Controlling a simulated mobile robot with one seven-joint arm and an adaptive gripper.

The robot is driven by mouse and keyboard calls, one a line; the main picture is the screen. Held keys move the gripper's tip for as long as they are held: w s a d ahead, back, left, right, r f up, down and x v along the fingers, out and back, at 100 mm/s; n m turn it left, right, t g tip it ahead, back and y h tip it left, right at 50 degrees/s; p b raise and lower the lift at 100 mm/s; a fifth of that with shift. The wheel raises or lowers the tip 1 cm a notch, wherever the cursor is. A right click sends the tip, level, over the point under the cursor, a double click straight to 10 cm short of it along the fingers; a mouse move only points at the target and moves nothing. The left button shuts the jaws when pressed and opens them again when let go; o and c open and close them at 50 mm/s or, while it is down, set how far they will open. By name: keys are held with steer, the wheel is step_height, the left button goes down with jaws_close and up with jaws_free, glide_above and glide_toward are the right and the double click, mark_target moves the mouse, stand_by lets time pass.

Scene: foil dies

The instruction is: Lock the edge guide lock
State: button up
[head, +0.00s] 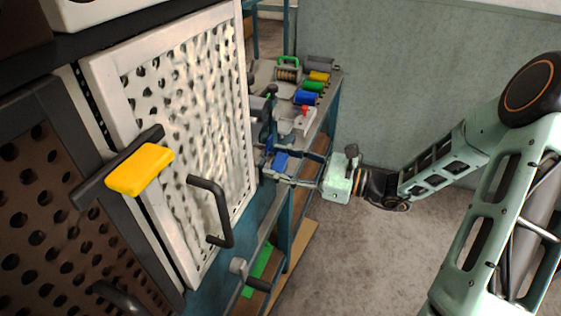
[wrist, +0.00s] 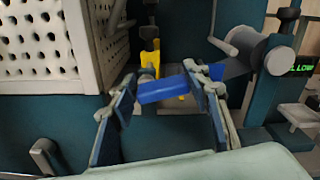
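My gripper (head: 293,171) is at the far end of the bench, beside the machine. In the wrist view, its two blue-padded fingers (wrist: 163,80) stand apart. A blue block or strip (wrist: 163,90) shows between them; I cannot tell if either finger touches it. A yellow upright part (wrist: 150,58) stands just beyond the blue piece, partly hidden by it. I cannot tell which of these is the edge guide lock, or its lock position. A grey roller (wrist: 273,52) stands to the right, with blue strip at its left.
A white perforated guard door (head: 185,110) with a dark handle (head: 227,215) stands on the left, near my gripper. A yellow grip (head: 140,169) sticks out in front of it. Coloured foil rolls (head: 313,86) lie on the bench behind. A small display (wrist: 302,68) glows green. Open floor lies to the right.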

steer(key=shift+w, duration=0.1)
steer(key=c, duration=0.4)
steer(key=shift+o, duration=0.2)
steer(key=shift+r+m+p, duration=0.2)
steer(key=shift+m+p, duration=0.1)
steer(key=shift+p, duration=0.35)
steer(key=shift+w+f+m+p, duration=0.1)
steer(key=shift+m+p, duration=0.7)
steer(key=shift+p, duration=0.05)
steer(key=shift+d+f+m, duration=0.1)
steer(key=shift+f+m, duration=0.15)
steer(key=shift+m, duration=0.15)
steer(key=o, duration=1.1)
steer(key=shift+w, duration=0.1)
steer(key=shift+f, duration=0.1)
